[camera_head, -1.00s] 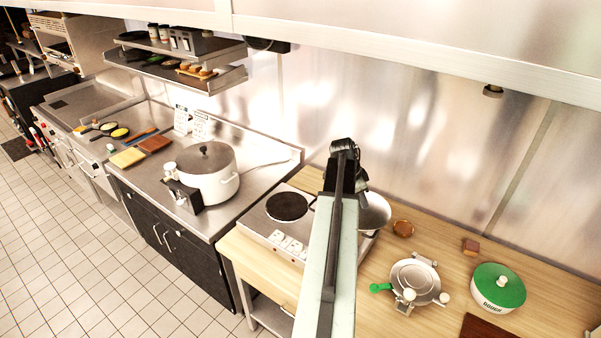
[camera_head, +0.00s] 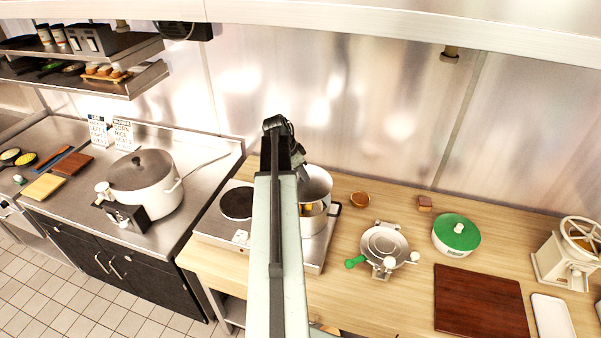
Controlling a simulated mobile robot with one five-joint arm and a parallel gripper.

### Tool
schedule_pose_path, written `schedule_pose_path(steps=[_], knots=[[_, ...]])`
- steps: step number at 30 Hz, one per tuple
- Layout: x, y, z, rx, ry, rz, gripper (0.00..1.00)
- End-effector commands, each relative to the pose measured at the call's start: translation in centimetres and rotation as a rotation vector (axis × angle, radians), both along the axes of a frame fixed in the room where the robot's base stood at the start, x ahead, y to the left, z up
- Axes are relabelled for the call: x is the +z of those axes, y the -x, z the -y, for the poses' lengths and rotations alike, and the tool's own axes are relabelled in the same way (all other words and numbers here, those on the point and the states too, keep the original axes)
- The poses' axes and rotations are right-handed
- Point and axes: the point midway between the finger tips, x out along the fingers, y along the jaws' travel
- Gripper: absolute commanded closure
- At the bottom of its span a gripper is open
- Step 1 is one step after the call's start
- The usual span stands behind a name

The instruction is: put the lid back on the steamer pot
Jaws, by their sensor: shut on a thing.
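The steamer pot (camera_head: 317,222) is a metal pot on the right side of the hotplate, partly hidden by my arm, with something yellow showing inside. The lid (camera_head: 318,182) appears as a shiny round metal piece just above and behind the pot's opening. It looks tilted and apart from the rim, though its left part is hidden. My gripper (camera_head: 299,167) is at the lid's upper left, mostly hidden behind my arm, and is shut on it. The fingertips do not show clearly.
A black burner (camera_head: 237,203) is left of my arm. A large white pot (camera_head: 165,198) stands on the steel counter. Right of the hotplate are a round metal press (camera_head: 384,243), a green-lidded pot (camera_head: 457,234) and a brown board (camera_head: 480,302). A shelf (camera_head: 140,85) hangs at upper left.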

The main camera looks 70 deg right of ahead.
Motion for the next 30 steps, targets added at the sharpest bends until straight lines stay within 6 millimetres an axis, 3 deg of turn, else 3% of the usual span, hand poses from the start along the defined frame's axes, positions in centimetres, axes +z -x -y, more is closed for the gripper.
schedule_pose_path(steps=[16,30], knots=[[-5.8,-0.4,-0.2,0.005,0.000,0.000,1.00],[-6.1,-0.4,-0.2,0.007,0.000,0.000,1.00]])
